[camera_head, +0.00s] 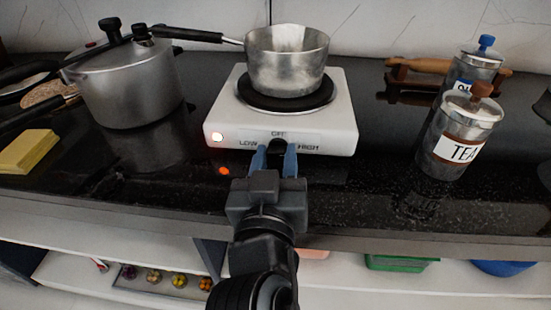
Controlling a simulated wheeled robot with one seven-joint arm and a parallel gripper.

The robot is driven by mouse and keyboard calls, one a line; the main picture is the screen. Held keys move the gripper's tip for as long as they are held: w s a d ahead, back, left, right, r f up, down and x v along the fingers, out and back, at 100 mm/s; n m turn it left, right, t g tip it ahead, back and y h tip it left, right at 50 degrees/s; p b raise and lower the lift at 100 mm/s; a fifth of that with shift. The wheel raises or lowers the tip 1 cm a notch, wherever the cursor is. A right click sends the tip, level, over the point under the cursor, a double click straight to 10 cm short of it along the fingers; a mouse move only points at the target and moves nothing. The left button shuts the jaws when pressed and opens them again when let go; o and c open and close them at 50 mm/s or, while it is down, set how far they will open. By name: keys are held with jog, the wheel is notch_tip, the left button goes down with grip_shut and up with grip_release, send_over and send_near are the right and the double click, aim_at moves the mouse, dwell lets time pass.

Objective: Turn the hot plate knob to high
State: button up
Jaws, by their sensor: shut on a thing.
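The white hot plate (342,124) stands on the black counter with its front panel facing me. The panel reads LOW at left, OFF at top and HIGH at right, and a red light (217,137) glows at its left end. The dark knob (278,146) sits under the OFF mark, partly hidden by the fingers. My gripper (277,157) is at the panel with its blue-grey fingers on either side of the knob, shut on it. The knob's pointer direction cannot be made out. A metal saucepan (287,68) stands on the dark burner (262,103).
A pressure cooker (128,85) stands left of the hot plate, and a yellow block (30,151) lies farther left. A TEA canister (458,135) and a blue-knobbed canister (478,66) stand at right. The counter (377,190) is bare between hot plate and canisters.

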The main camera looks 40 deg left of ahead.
jog(key=shift+f+m+b, duration=0.1)
jog(key=shift+m+b, duration=0.5)
jog(key=shift+b, duration=0.1)
jog(key=o, duration=1)
jog(key=shift+o, duration=0.2)
jog(key=v, duration=0.8)
jog(key=shift+a, duration=0.1)
jog(key=shift+w, duration=0.1)
